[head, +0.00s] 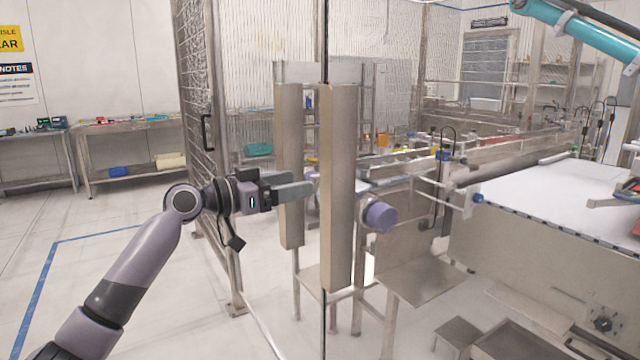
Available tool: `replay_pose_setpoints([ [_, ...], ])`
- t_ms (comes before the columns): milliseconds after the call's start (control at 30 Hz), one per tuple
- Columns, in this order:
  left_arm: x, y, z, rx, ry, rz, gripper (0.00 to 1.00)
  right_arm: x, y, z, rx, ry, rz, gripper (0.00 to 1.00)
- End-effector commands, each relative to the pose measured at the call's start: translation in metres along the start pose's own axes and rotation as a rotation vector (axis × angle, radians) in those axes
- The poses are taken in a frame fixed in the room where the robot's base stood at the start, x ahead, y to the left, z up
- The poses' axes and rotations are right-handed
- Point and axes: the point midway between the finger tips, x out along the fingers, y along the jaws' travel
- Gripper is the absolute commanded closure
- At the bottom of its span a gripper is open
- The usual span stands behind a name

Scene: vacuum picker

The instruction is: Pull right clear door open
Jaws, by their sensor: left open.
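A clear door, hard to make out, seems to have its thin dark vertical edge (325,325) in the middle of the head view. A tall brushed-steel upright (338,190) stands along this edge, with a second steel upright (290,125) just left of it. I cannot tell which parts belong to the right clear door. My left gripper (302,185) is open and empty, pointing right. Its fingers overlap the left upright in the picture and end just short of the right one. I cannot tell whether they touch anything. My right gripper is not in view.
A mesh panel with a black handle (206,132) stands left of the uprights. A machine with a white bed (570,200) fills the right side. Workbenches (130,123) stand at the back left. The floor at left is clear, with blue tape.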

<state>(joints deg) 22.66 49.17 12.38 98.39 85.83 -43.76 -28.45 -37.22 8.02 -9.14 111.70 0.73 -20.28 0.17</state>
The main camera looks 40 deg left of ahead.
Motion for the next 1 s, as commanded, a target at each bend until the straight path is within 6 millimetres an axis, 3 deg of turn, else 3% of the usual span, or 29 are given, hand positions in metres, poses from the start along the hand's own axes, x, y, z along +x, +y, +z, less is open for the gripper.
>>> replay_pose_setpoints([
  [500,0.061,0.000,-0.003,-0.004,0.002,0.001,0.27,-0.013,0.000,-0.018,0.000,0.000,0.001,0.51],
  [900,0.070,0.001,0.000,-0.001,0.000,0.001,0.27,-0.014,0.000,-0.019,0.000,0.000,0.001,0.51],
  [967,0.069,0.001,0.000,-0.001,0.000,0.001,0.43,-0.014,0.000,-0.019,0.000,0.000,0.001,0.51],
  [1000,0.069,0.001,0.000,-0.001,0.000,0.001,0.56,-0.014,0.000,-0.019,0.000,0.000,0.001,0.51],
])
